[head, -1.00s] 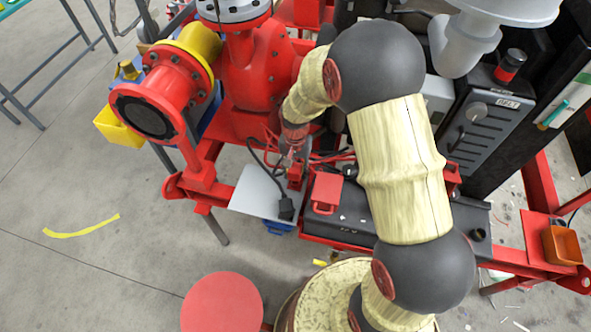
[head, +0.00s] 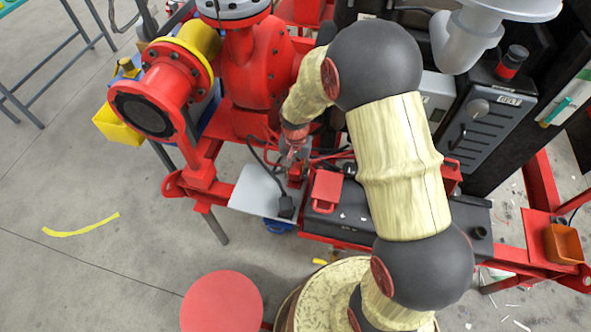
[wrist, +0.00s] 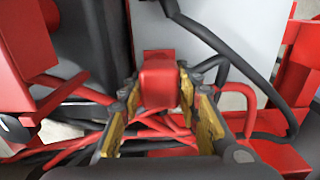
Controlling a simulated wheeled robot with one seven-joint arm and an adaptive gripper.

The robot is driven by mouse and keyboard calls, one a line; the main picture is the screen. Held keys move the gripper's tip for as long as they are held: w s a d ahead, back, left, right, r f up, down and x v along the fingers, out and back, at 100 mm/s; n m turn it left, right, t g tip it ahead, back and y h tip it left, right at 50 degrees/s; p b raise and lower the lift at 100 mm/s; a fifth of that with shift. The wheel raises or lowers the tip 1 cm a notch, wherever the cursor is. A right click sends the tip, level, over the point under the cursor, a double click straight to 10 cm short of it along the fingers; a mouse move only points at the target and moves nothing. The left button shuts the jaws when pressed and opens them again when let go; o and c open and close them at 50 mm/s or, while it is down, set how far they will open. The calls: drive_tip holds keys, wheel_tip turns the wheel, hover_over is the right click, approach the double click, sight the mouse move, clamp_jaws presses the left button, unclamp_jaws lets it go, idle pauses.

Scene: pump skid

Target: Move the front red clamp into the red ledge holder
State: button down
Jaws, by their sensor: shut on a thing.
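A red clamp (wrist: 160,78) sits between the two yellow-padded fingers of my gripper (wrist: 158,92) in the wrist view. The fingers are shut on it. In the head view my gripper (head: 295,152) is low over the skid, beside the tilted grey plate, and my arm partly hides that area. A red block with a loop (head: 326,188) lies on the black box to the right of my gripper. I cannot tell whether it is the red ledge holder.
Black and red cables cross close around my gripper, with a black cable (wrist: 205,35) passing just beyond the clamp. The grey plate (head: 256,190) and black box (head: 350,218) flank it. A large red flanged pipe (head: 148,108) stands at the left.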

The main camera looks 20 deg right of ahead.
drive_tip(key=shift+f+b, duration=0.45)
drive_tip(key=shift+f, duration=0.65)
drive_tip(key=c, duration=1.2)
unclamp_jaws()
wheel_tip(320, 180, up, 12)
